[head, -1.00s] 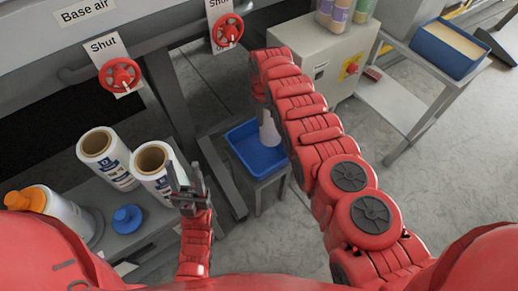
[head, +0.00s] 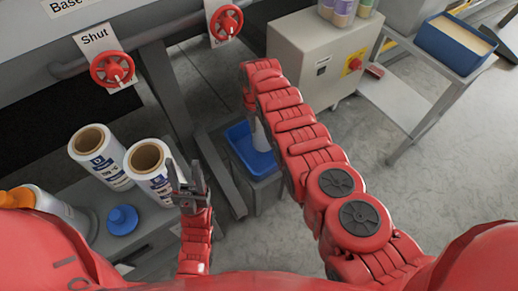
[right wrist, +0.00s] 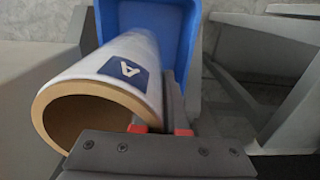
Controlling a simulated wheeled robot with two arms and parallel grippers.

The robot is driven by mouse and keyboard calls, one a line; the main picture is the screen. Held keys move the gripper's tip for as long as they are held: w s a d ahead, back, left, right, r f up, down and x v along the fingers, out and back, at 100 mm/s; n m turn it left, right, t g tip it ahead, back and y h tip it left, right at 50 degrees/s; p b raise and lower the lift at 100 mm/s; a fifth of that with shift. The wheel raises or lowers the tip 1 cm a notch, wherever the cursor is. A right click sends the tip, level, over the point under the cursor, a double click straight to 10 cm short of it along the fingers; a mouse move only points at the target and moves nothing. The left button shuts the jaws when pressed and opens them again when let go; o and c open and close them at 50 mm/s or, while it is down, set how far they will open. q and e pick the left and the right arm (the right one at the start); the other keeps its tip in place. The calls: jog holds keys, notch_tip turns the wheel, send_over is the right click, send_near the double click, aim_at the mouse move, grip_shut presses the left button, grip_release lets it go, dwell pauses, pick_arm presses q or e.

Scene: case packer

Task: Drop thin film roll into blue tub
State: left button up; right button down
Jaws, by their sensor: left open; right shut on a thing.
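My left gripper (head: 186,180) is open and empty beside the standing rolls.
Two more white rolls (head: 100,155) (head: 150,172) stand upright on a grey shelf at left, near a blue knobbed object (head: 122,219) and an orange-topped item (head: 18,197). A beige control box (head: 322,62) and a blue tray (head: 455,45) are at right.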

notch_tip(320, 180, down, 5)
jog(key=b, duration=0.4)
jog(key=shift+r, duration=0.1)
jog(key=c, duration=0.9)
grip_release()
jog(key=shift+o, duration=0.2)
